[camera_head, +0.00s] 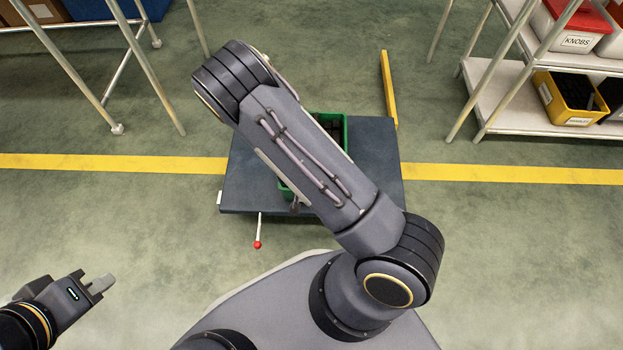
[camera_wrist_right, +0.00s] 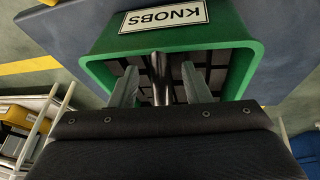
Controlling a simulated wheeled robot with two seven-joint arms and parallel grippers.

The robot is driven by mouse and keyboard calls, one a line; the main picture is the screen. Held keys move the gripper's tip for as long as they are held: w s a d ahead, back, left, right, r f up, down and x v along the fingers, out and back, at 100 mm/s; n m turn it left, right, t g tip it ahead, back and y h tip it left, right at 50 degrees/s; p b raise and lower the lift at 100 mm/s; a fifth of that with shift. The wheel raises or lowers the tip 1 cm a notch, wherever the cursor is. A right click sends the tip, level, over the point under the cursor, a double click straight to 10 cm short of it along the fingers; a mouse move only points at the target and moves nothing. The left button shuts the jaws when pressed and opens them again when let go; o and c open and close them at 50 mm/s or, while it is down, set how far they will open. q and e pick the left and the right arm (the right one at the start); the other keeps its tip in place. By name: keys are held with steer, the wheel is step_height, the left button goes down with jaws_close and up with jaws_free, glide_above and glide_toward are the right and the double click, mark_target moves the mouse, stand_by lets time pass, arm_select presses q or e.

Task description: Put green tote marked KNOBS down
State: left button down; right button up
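The green tote (camera_head: 346,128) sits on the dark blue-grey cart top (camera_head: 240,165), mostly hidden in the head view by my right arm. In the right wrist view the tote (camera_wrist_right: 105,45) appears upside down, with its white KNOBS label (camera_wrist_right: 163,17) and dark contents showing. My right gripper (camera_wrist_right: 160,78) is open, its two pale fingers apart at the tote's rim. A metal rod shows between them; I cannot tell whether it touches them.
A red-knobbed lever (camera_head: 258,244) juts from the cart's near side.

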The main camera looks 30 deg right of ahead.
steer(key=s+a+r+n+y+p, duration=0.1)
steer(key=s+a+r+y+p, duration=0.2)
steer(key=r, duration=0.6)
steer(key=s+a+r+y+p, duration=0.1)
steer(key=a+r+y, duration=0.25)
steer(key=r, duration=0.65)
steer(key=s+a+r+n+y+p, duration=0.1)
steer(key=a+r+y+p, duration=0.15)
steer(key=a+r, duration=0.45)
steer(key=s+d+r+n+t, duration=0.1)
steer(key=s+d+r+n, duration=0.1)
steer(key=s+d+r, duration=0.3)
steer(key=s+d+r+n+t+h, duration=0.1)
steer(key=s+d+r, duration=0.3)
steer(key=r, duration=0.5)
steer(key=shift+s+d+r+n+t, duration=0.25)
steer(key=shift+s+d+n+t, duration=0.25)
steer(key=shift+s, duration=0.65)
steer(key=shift+a, duration=0.1)
